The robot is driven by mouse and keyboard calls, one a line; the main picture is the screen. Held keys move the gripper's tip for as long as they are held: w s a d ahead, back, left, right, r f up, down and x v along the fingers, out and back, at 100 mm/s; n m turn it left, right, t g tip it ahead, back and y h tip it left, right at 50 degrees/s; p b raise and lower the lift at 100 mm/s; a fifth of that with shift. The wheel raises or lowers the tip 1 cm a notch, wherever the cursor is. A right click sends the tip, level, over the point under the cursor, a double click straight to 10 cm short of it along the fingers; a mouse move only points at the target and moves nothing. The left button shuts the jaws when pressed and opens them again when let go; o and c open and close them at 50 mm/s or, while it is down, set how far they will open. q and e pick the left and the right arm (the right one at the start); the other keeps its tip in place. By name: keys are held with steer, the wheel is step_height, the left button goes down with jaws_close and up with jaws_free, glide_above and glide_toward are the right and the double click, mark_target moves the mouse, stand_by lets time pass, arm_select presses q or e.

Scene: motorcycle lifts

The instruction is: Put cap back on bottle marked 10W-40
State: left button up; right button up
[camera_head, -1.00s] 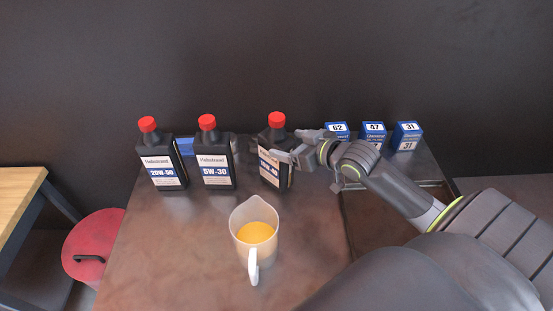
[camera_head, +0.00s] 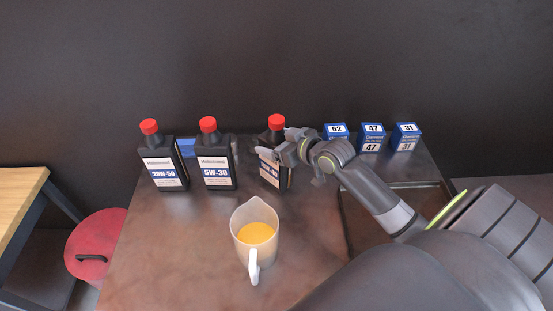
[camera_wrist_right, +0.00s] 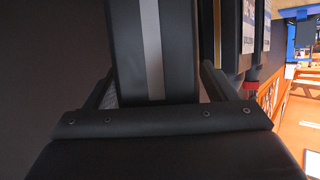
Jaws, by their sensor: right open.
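The third black bottle (camera_head: 273,183) stands upright at the right of the bottle row. A red cap (camera_head: 277,121) sits on its top; whether it is tight I cannot tell. Its label is partly covered by my right gripper, and its visible lettering ends in 40. My right gripper (camera_head: 274,145) is open, with its fingers at the bottle's upper body below the cap. I cannot tell whether they touch it. In the right wrist view a dark shape with a grey stripe (camera_wrist_right: 151,50) fills the space between the fingers. My left gripper is not in view.
Bottles marked 20W-50 (camera_head: 164,174) and 5W-30 (camera_head: 215,173) stand to the left, both red-capped. A jug of amber liquid (camera_head: 255,233) stands in front. Blue boxes (camera_head: 372,138) line the back right. A red stool (camera_head: 92,245) stands left of the table.

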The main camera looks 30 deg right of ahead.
jaws_close()
steer(key=shift+r, duration=0.1)
stand_by(0.5)
steer(key=shift+r, duration=0.1)
